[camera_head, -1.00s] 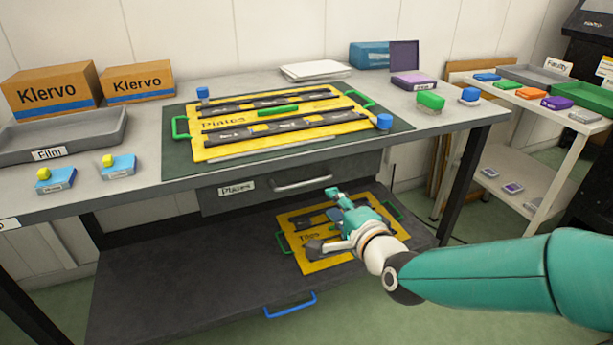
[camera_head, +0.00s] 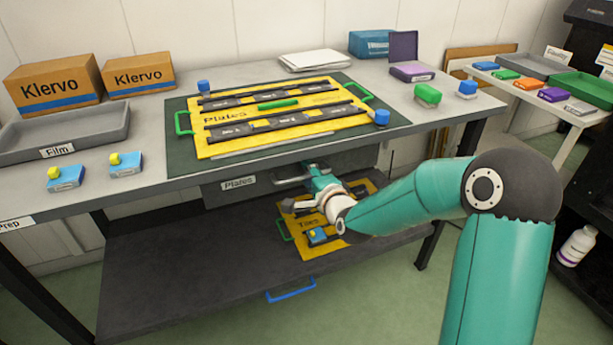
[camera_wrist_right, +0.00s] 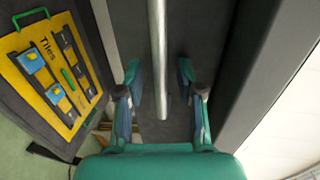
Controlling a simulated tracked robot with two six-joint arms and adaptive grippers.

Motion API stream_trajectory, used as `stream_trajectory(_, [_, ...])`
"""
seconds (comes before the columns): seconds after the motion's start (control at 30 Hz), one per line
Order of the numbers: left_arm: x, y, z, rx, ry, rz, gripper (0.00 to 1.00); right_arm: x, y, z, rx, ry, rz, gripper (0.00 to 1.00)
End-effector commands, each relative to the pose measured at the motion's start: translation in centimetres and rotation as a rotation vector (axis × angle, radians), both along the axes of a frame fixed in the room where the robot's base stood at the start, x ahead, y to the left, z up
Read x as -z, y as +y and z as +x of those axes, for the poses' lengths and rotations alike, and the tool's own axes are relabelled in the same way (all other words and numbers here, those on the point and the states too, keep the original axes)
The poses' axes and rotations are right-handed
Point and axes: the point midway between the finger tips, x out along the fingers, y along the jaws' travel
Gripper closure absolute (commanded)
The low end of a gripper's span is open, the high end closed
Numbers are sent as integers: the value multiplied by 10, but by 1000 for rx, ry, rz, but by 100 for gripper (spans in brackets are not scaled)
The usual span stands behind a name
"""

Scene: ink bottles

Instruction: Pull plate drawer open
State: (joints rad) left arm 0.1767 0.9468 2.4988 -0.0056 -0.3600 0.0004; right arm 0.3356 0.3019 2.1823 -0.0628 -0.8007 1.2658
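The plate drawer (camera_head: 222,194), a dark front labelled "Plates", sits under the tabletop and looks shut. Its metal bar handle (camera_head: 284,183) is partly hidden behind my right gripper (camera_head: 301,186). In the right wrist view, the handle (camera_wrist_right: 158,45) runs between the two spread fingers of my right gripper (camera_wrist_right: 160,76). The gripper is open, with a gap visible on each side of the bar. My left gripper is not in view.
The tabletop edge lies just above my right gripper. A yellow "Plates" board (camera_head: 225,148) lies on the tabletop. A side shelf stands at right.

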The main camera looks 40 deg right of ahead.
Motion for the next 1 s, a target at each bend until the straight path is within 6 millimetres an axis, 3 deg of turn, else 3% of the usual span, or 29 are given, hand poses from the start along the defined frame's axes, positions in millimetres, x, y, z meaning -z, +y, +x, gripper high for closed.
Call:
stream_trajectory(0.27, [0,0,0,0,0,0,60,0,0,2,0,0,0,63])
stream_trajectory(0.5, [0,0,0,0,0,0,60,0,0,1,-1,0,0,100])
stream_trajectory(1.0, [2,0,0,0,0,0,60,2,9,4,-13,3,0,100])
